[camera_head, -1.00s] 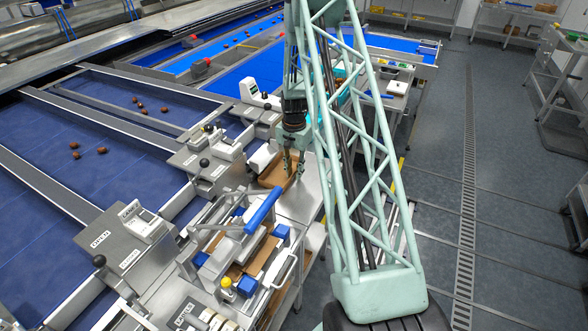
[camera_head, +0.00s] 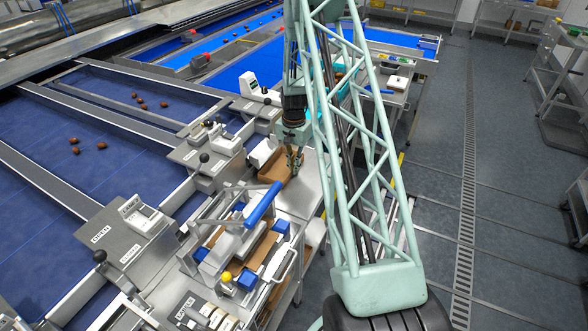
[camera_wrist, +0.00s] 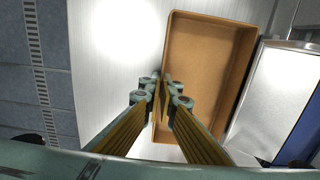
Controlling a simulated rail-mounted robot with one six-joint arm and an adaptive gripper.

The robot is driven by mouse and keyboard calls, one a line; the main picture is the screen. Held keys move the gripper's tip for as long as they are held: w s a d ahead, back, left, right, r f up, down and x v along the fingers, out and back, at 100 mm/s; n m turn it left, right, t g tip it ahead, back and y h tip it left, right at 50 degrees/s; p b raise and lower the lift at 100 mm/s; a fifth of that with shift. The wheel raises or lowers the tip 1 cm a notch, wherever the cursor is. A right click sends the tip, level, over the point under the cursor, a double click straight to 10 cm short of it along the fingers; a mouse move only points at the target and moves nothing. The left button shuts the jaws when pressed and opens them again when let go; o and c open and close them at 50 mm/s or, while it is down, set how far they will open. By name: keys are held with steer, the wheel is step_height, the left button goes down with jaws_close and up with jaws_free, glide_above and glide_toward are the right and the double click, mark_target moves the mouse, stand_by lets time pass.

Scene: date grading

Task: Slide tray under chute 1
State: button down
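The tray is a brown open box; the wrist view shows it empty (camera_wrist: 208,70). In the head view the tray (camera_head: 272,167) lies on a steel shelf beside the middle gate unit. My gripper (camera_head: 294,160) is low at the tray's right side. In the wrist view my gripper (camera_wrist: 161,98) has its fingers close together, one each side of the tray's long wall, apparently shut on it. Several gate units with black-knobbed levers stand along the blue belts; the near one (camera_head: 120,232) is marked OPEN and CLOSE. I cannot read which is chute 1.
A fixture with a blue handle (camera_head: 263,204) and brown boards stands on the shelf just nearer than the tray. A metal box (camera_wrist: 277,88) lies close to the tray's right side in the wrist view. Bare steel shelf (camera_wrist: 110,60) lies left of the tray.

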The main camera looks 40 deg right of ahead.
mark_target(287, 171)
steer(key=shift+w, duration=0.1)
steer(key=shift+w+a+b, duration=0.25)
steer(key=shift+w, duration=0.45)
steer(key=shift+w+a+b, duration=0.25)
steer(key=shift+w, duration=0.45)
steer(key=c, duration=3.3)
jaws_free()
steer(key=shift+w, duration=0.1)
steer(key=shift+c, duration=0.2)
steer(key=o, duration=0.5)
steer(key=shift+r, duration=0.1)
steer(key=shift+r, duration=5.9)
